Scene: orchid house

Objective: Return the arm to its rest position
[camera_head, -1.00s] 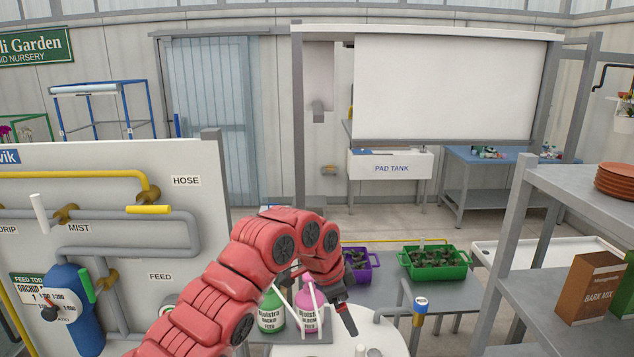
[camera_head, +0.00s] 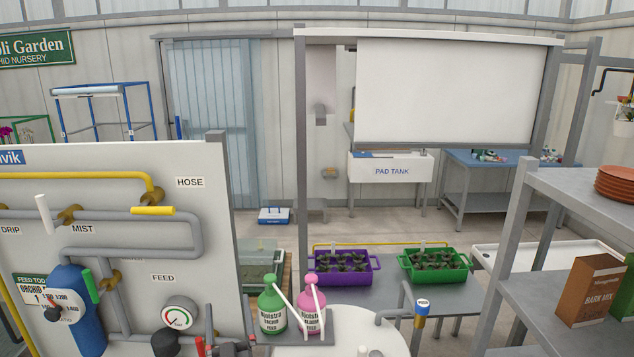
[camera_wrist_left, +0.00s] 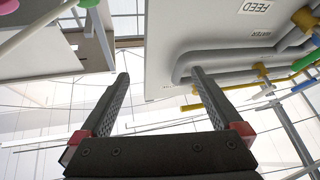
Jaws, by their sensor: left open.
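My left gripper shows in the left wrist view (camera_wrist_left: 160,82), its two dark fingers spread apart with nothing between them. In the head view only a small dark part of it (camera_head: 232,348) shows at the bottom edge, in front of the lower right of the white pipe panel (camera_head: 200,232). The rest of my left arm is out of the head view. In the left wrist view the panel with its pipes (camera_wrist_left: 215,22) appears upside down beyond the fingers. My right gripper is not in view.
A green bottle (camera_head: 272,312) and a pink bottle (camera_head: 311,318) stand right of the panel, beside a white round tank lid (camera_head: 365,330). Purple (camera_head: 343,280) and green (camera_head: 433,277) plant trays sit behind. A grey shelf (camera_head: 548,182) stands at right.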

